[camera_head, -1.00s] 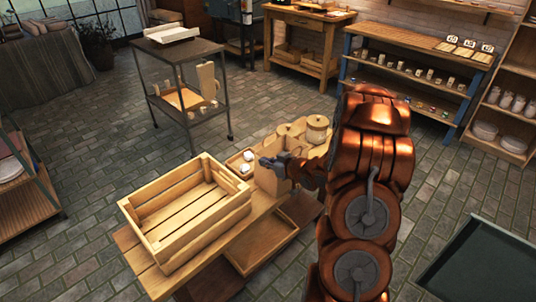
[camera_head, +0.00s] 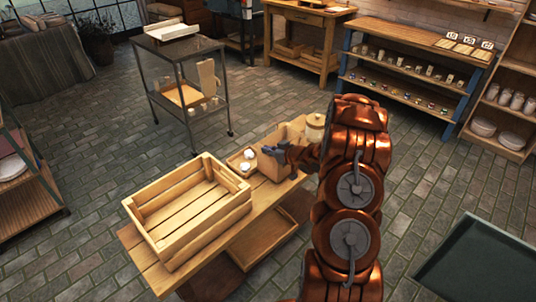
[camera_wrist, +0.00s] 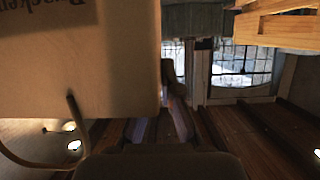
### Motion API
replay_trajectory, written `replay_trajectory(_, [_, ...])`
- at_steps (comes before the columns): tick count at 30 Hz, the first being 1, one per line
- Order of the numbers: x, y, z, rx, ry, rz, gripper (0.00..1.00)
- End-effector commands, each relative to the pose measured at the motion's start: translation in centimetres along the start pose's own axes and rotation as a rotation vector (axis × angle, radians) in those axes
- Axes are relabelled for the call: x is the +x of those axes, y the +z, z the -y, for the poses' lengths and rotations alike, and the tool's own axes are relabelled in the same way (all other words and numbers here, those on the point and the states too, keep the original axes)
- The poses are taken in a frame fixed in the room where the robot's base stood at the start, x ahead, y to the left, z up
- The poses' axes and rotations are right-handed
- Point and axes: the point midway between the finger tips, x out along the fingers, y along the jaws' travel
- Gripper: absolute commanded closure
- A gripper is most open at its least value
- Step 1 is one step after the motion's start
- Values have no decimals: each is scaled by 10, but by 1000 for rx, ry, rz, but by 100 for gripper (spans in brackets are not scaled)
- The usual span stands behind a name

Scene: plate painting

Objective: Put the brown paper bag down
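The brown paper bag (camera_head: 270,168) is a tan upright bag at the right part of the wooden bench, partly hidden by my gripper. In the wrist view the bag (camera_wrist: 90,70) fills the upper left, with inverted printed lettering and a loop handle. My gripper (camera_head: 277,149) is at the bag's upper part in the head view, its fingers against it. In the wrist view a dark finger lies along the bag's edge; the other finger is hidden. The bag's base is near the bench top, but I cannot tell whether it touches.
An empty slatted crate (camera_head: 190,207) stands left of the bag on the bench (camera_head: 152,274). A small tray (camera_head: 232,162) with white items lies between crate and bag. A metal trolley (camera_head: 190,90) is farther back.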

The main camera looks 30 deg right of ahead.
Motion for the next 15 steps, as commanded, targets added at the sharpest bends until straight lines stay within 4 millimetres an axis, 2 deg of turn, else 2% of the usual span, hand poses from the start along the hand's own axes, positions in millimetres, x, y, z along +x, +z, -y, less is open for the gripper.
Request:
replay_trajectory(6, [7,18,0,1,-1,2,100])
replay_trajectory(15, [9,22,0,-2,0,0,100])
